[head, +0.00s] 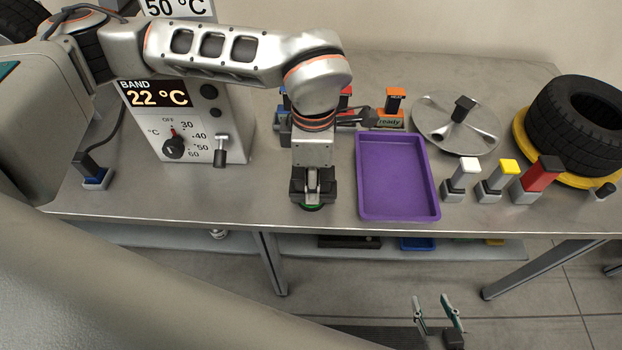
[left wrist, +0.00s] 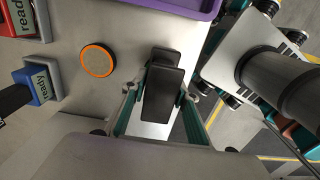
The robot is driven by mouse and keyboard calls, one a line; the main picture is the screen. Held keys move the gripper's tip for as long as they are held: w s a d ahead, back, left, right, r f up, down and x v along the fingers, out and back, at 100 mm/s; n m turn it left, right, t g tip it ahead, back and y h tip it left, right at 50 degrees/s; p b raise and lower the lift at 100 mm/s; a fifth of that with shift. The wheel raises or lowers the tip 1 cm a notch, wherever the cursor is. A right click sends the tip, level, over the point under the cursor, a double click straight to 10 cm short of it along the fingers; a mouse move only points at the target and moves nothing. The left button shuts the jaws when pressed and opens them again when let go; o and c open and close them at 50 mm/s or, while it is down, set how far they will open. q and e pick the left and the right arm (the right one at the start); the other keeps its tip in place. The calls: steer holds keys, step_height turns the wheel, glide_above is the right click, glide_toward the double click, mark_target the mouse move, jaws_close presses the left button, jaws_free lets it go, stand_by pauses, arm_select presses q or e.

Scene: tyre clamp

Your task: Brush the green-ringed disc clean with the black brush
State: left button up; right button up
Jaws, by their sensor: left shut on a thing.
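My left gripper (head: 313,190) points down near the front edge of the bench, left of the purple tray. In the left wrist view, its teal fingers (left wrist: 160,112) are shut on the black brush (left wrist: 162,78). A thin green rim of the green-ringed disc (head: 312,208) shows just below the gripper in the head view. The rest of the disc is hidden, and I cannot tell whether the brush touches it. An orange-ringed disc (left wrist: 97,60) lies on the bench in the left wrist view. My right gripper (head: 440,318) is open and empty, low in front of the bench.
The purple tray (head: 362,212) is empty. Behind the left wrist are stands marked "ready" (head: 389,124). A metal disc (head: 480,140), a tyre (head: 585,118) and coloured-top blocks (head: 532,182) stand at the right. A temperature box (head: 195,125) stands at the left.

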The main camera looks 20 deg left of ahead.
arm_select(q)
steer(key=shift+w+d, duration=0.1)
steer(key=shift+d, duration=0.3)
steer(key=shift+d, duration=0.1)
steer(key=shift+w+d, duration=0.1)
steer(key=shift+d, duration=0.05)
steer(key=shift+a, duration=0.5)
steer(key=shift+s+a, duration=0.1)
steer(key=shift+s, duration=0.1)
steer(key=shift+a, duration=0.3)
steer(key=shift+s+a, duration=0.1)
steer(key=shift+s+a+p, duration=0.1)
steer(key=shift+a+p, duration=0.2)
steer(key=shift+a, duration=0.25)
